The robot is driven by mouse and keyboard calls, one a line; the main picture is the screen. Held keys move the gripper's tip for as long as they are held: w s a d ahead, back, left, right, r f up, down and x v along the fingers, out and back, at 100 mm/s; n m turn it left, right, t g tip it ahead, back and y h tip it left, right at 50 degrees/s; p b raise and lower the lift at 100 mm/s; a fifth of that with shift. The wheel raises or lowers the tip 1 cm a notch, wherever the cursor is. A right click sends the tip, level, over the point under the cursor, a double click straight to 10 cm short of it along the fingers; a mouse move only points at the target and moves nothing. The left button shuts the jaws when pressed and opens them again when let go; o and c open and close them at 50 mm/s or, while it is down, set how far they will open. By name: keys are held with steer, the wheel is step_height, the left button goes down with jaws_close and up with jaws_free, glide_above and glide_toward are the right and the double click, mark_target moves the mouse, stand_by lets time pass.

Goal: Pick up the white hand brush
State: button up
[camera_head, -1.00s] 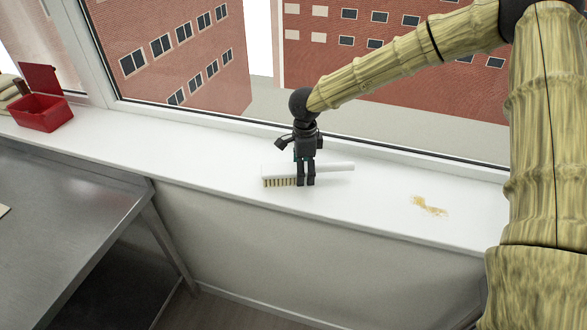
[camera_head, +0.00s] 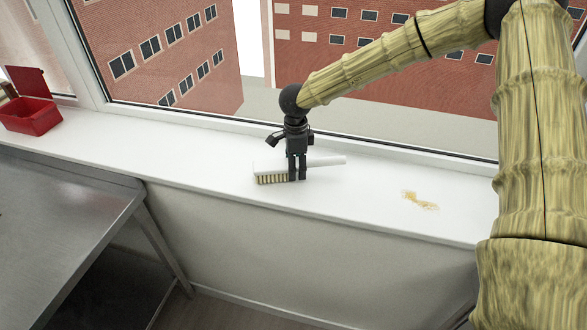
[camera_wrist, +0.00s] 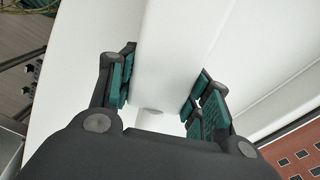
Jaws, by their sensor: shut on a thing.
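The white hand brush (camera_head: 325,161) lies level along the white window sill, its pale bristles facing down at the left and its plain handle reaching right. My gripper (camera_head: 297,178) points down over the middle of it, shut on the brush. In the wrist view the white brush body (camera_wrist: 168,50) runs between the two green finger pads (camera_wrist: 160,98). The fingers hide part of the brush in the head view. The bristles are at or very near the sill; I cannot tell whether they touch it.
The sill (camera_head: 200,150) is clear around the brush. A yellowish crumb patch (camera_head: 420,200) lies to the right. An open red box (camera_head: 30,115) stands at the far left. A metal table (camera_head: 60,210) is at the lower left. The window frame (camera_head: 400,150) runs behind the sill.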

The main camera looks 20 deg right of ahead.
steer(key=shift+r, duration=0.4)
step_height(320, 180, up, 2)
steer(key=shift+b, duration=0.75)
steer(key=s+a+b, duration=0.2)
steer(key=s, duration=0.5)
steer(key=s+a+r+b, duration=0.1)
steer(key=s+a+b, duration=0.1)
steer(key=s, duration=0.6)
steer(key=shift+a+r+b, duration=0.3)
steer(key=shift+a, duration=0.2)
steer(key=shift+s, duration=0.1)
steer(key=o, duration=0.6)
steer(key=shift+c, duration=1.4)
